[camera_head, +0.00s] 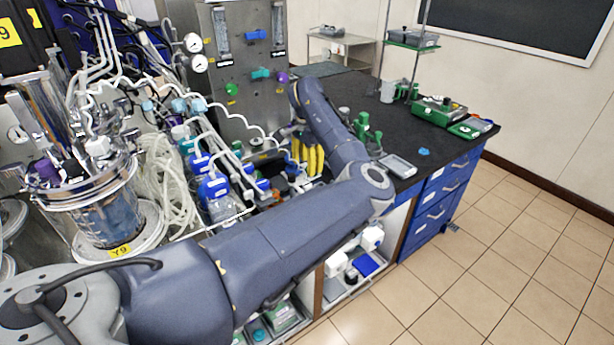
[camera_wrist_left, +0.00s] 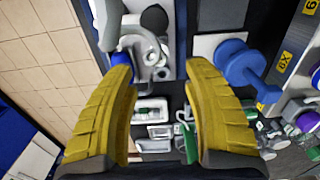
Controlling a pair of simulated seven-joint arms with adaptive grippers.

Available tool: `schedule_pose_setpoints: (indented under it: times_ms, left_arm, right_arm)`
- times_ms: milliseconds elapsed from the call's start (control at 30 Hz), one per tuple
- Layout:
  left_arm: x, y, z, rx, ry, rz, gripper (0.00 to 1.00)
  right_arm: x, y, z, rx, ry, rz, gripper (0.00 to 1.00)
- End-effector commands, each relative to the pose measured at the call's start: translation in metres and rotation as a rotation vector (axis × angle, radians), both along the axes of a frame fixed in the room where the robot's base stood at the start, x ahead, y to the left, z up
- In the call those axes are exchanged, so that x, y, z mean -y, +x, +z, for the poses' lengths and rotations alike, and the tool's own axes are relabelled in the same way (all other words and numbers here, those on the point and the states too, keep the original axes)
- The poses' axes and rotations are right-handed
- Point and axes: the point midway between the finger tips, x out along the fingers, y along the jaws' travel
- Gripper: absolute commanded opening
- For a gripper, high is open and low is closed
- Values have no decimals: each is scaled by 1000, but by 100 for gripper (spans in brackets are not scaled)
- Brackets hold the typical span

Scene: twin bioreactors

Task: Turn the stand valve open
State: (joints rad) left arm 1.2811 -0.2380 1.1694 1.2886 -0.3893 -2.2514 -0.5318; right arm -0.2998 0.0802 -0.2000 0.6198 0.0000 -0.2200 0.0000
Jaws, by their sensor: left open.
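My left gripper (camera_head: 309,156) points down over the crowded bench, its yellow fingers partly hidden by nearby parts in the head view. In the left wrist view its fingers (camera_wrist_left: 160,70) are wide apart with nothing gripped between them. Beyond the tips is a pale curved fitting (camera_wrist_left: 148,46); a blue piece (camera_wrist_left: 121,58) shows beside the left-hand fingertip. A large blue knob (camera_wrist_left: 238,64) on a white block is to the right of the right-hand finger. I cannot tell for certain which part is the stand valve. My right gripper is not seen.
A steel panel (camera_head: 243,100) with coloured knobs stands behind the gripper. Blue-capped bottles (camera_head: 216,190), tubing (camera_head: 165,180) and a steel bioreactor vessel (camera_head: 105,215) crowd the left. A grey tray (camera_head: 397,166) and green devices (camera_head: 437,110) lie right; the black bench top (camera_head: 345,90) has free room.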

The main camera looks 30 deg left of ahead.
Motion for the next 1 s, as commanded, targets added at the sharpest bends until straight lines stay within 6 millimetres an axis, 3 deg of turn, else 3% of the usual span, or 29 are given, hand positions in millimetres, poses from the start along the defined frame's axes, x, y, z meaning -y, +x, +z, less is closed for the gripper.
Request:
schedule_pose_setpoints:
  times_ms: [200,367,867,1000]
  left_arm:
    - [0,0,26,1,0,0,51]
    - [0,0,34,-1,-1,0,51]
    - [0,0,36,-1,-1,0,51]
    - [1,3,28,2,14,18,51]
  right_arm:
    - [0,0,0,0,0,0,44]
    - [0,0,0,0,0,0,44]
    - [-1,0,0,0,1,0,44]
    - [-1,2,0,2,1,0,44]
